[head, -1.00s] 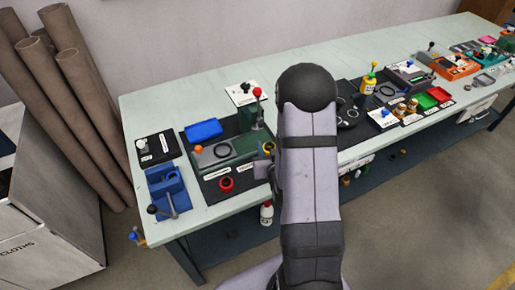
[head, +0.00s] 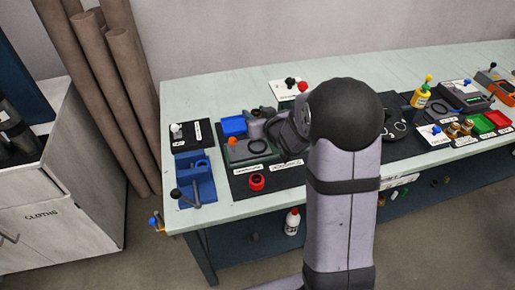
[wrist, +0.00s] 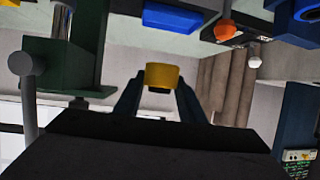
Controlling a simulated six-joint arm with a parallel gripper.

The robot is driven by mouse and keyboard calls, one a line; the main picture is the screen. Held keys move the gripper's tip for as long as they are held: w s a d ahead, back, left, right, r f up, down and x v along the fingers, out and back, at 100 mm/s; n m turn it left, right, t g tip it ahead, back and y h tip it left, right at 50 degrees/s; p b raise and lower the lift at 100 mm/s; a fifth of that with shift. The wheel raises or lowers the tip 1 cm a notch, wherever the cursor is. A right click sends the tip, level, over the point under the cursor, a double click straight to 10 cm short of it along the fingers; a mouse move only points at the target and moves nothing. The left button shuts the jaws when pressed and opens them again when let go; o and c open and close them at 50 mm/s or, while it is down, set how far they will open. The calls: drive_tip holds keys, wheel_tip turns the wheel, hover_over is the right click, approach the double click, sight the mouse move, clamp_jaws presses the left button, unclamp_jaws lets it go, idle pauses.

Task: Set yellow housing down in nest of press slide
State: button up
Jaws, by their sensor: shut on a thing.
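The yellow housing (wrist: 162,75) is between the two fingertips of my gripper (wrist: 160,84) in the wrist view, apart from the things around it. In the head view, my gripper (head: 258,114) is above the back of the green press (head: 235,160), beside the blue tray (head: 233,125); I cannot make out the housing clearly there. The green press column also shows in the wrist view (wrist: 62,62) at the left. The press slide's nest cannot be told apart in either view; my arm covers part of the press area.
A blue fixture with a lever (head: 195,185) stands to the left. An orange knob (wrist: 226,30) shows near the top of the wrist view. The table's front left strip is clear.

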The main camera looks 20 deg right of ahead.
sight(257, 146)
drive_tip(key=shift+s+d+f, duration=0.1)
drive_tip(key=shift+s+f, duration=0.25)
drive_tip(key=shift+f, duration=0.35)
drive_tip(key=shift+f, duration=5)
drive_tip(key=shift+f, duration=0.15)
drive_tip(key=o, duration=1.1)
